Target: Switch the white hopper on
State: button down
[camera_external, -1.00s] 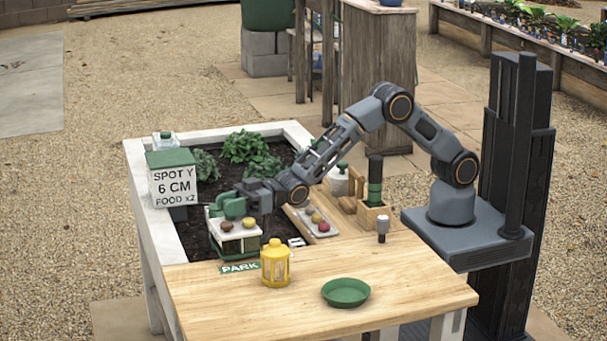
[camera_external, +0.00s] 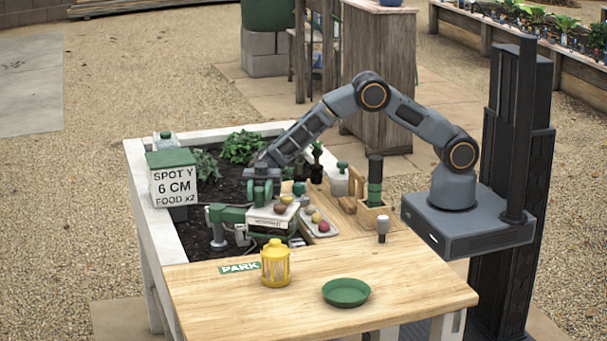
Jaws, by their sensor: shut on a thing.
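A white box with a green lid (camera_external: 173,182) stands at the bed's left rim, lettered "SPOT Y 6 CM FOOD x2". No switch on it can be made out. A white-topped green unit (camera_external: 270,222) with small round brown items on top is at the bed's front right. My gripper (camera_external: 262,196) points down at that unit's back left and appears shut on part of it. The exact grip is hidden, and I cannot tell whether the unit is lifted. A grey and green device (camera_external: 222,222) stands just left of it. Which thing is the hopper is unclear.
A yellow lantern (camera_external: 275,266), a green dish (camera_external: 346,291) and a green "PARK" label (camera_external: 239,267) are on the wooden table. A tray of round items (camera_external: 318,224) and a dark green cylinder (camera_external: 375,182) are at the right.

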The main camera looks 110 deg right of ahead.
jog(key=d+n+g, duration=0.1)
jog(key=g, duration=0.1)
jog(key=s+d+n+g+y, duration=0.1)
jog(key=d+n+g, duration=0.1)
jog(key=g, duration=0.1)
jog(key=shift+s+d+f+n+g, duration=0.1)
jog(key=shift+s+n+g, duration=0.1)
jog(key=shift+n+g, duration=0.1)
jog(key=shift+s+d+n+g+b, duration=0.15)
jog(key=shift+d+n+g+b, duration=0.1)
jog(key=shift+d+n+g, duration=0.6)
jog(key=shift+s+d+n+g+b, duration=0.2)
jog(key=shift+d+n+g, duration=0.3)
jog(key=shift+g, duration=0.65)
jog(key=c, duration=0.8)
grip_release()
jog(key=shift+r, duration=0.2)
jog(key=d+r+p, duration=0.1)
jog(key=r+p, duration=0.1)
jog(key=p, duration=0.2)
jog(key=d+r+p, duration=0.1)
jog(key=r+p, duration=0.1)
jog(key=p, duration=0.2)
jog(key=d+r+p, duration=0.1)
jog(key=r+p, duration=0.2)
jog(key=p, duration=0.1)
jog(key=shift+w, duration=0.3)
